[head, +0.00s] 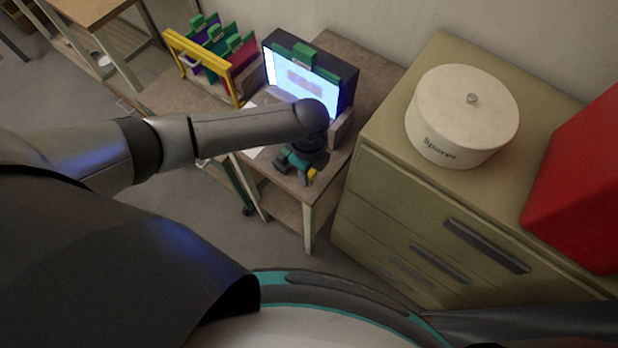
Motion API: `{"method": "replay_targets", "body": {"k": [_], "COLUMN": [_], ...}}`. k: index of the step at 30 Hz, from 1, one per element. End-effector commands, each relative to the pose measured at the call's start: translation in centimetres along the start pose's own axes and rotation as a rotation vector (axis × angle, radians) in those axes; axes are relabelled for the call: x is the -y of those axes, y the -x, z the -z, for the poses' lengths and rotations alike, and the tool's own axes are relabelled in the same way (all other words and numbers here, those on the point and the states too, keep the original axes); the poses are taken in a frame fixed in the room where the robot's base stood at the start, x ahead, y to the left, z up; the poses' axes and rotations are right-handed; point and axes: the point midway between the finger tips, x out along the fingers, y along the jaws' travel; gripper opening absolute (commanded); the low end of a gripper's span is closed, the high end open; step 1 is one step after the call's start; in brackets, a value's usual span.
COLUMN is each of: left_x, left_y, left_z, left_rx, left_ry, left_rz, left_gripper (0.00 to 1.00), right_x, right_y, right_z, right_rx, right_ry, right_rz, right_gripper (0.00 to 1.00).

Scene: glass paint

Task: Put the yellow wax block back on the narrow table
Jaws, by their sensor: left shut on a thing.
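The yellow wax block (312,174) shows as a small yellow patch at the fingers of my left gripper (298,175). The gripper is shut on it, and the fingers and wrist hide most of the block. The gripper points down over the front corner of a narrow brown-topped table (281,184) with pale legs. I cannot tell whether the block touches the tabletop. My right gripper is out of view.
A lit screen in a dark frame (300,82) with green clamps stands behind the gripper. A yellow rack (203,68) with coloured sheets is to its left. At right, a drawer cabinet (370,165) bears a round white tin (462,110) and a red box (580,185).

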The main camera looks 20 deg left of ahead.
Motion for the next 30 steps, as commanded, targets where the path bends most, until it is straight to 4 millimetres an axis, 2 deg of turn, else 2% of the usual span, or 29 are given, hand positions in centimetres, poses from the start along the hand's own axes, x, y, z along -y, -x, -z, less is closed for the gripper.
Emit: {"method": "replay_targets", "body": {"k": [9,20,21,28,30], "left_x": [-0.1,0.0,0.0,0.0,0.0], "left_y": [-3.6,-3.9,-4.0,-3.9,-3.9], "left_z": [0.0,0.0,0.0,0.0,0.0], "left_rx": [0.000,0.000,0.000,0.000,0.000], "left_ry": [0.000,-0.001,-0.001,-0.001,-0.001], "left_rz": [-0.001,0.000,0.000,0.000,0.000], "left_gripper": [0.00,0.00,0.35,0.61,0.64], "right_x": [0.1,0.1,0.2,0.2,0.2], "right_y": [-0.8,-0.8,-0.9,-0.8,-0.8], "right_z": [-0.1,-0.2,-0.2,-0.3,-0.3], "right_rx": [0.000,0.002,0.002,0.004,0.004], "right_ry": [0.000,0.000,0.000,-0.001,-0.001], "right_rz": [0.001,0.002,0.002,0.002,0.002], "right_gripper": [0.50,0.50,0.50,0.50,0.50]}}
